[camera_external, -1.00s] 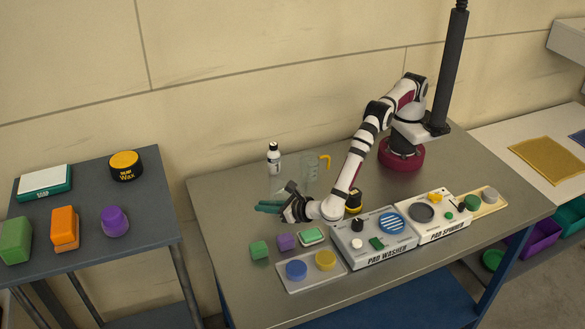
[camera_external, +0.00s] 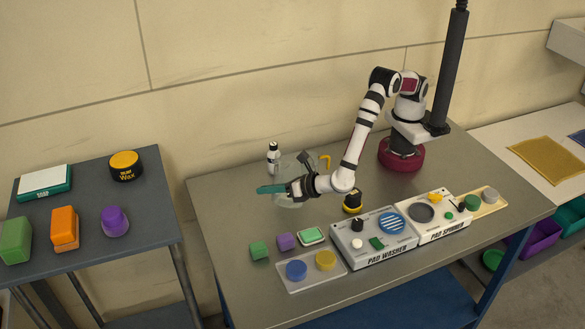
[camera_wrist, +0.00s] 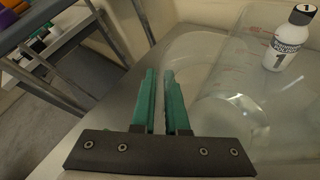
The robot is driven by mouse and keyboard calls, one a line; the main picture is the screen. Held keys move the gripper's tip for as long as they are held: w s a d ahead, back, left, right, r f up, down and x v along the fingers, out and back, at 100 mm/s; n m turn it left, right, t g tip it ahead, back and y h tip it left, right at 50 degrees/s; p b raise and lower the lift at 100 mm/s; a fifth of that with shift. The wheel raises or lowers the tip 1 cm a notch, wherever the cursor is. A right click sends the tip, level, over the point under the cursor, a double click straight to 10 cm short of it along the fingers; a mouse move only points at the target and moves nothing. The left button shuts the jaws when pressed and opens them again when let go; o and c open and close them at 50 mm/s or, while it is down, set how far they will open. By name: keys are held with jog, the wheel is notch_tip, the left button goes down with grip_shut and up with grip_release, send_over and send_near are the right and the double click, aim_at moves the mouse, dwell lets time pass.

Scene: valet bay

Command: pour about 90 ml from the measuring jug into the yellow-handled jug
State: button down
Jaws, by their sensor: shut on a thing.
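My gripper (camera_external: 272,190) has teal fingers pointing left above the left part of the grey table. It is shut on the clear measuring jug (camera_external: 288,203), whose faint outline shows around and below the fingers. The fingers (camera_wrist: 168,103) also show in the wrist view with a narrow gap; the grip point itself is hard to see. Clear curved walls with red marks (camera_wrist: 258,42) fill the right of that view, and the two vessels overlap there. The yellow-handled jug (camera_external: 326,160) stands just behind my gripper, partly hidden. Liquid levels cannot be made out.
A white bottle (camera_external: 274,152) with a dark cap stands at the back, close to the jugs. A pad washer (camera_external: 374,236), pad spinner (camera_external: 440,215) and small coloured blocks occupy the front. A separate side table (camera_external: 85,205) stands left across a gap.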

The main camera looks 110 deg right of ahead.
aim_at(276, 155)
jog(key=s+d+r+m+t, duration=0.1)
jog(key=r, duration=0.1)
jog(key=s+d+r+m+t+y+p, duration=0.1)
jog(key=r+m, duration=0.1)
jog(key=r, duration=0.1)
jog(key=s+d+r+m+t, duration=0.1)
jog(key=s+r+m, duration=0.1)
jog(key=r, duration=0.1)
jog(key=shift+d+r+y+p, duration=0.2)
jog(key=shift+d+y+p, duration=0.05)
jog(key=shift+y+p, duration=0.15)
jog(key=shift+s+d+r+m+t+p, duration=0.25)
jog(key=shift+r+m+t+p, duration=0.05)
jog(key=shift+r+p, duration=0.2)
jog(key=shift+s+d+r+m+t+p, duration=0.2)
jog(key=shift+s+d+r+m+p, duration=0.15)
jog(key=shift+r+p, duration=0.35)
jog(key=shift+s+d+r+m+t+p, duration=0.3)
jog(key=shift+r+p, duration=0.2)
jog(key=shift+p, duration=0.25)
jog(key=shift+s+d+r+m+p, duration=0.25)
jog(key=shift+s+p, duration=0.1)
jog(key=shift+p, duration=0.5)
dwell(0.4)
jog(key=shift+s+d+r+m, duration=0.4)
jog(key=shift+s+d+r, duration=0.05)
jog(key=shift+s+r, duration=0.1)
dwell(1.1)
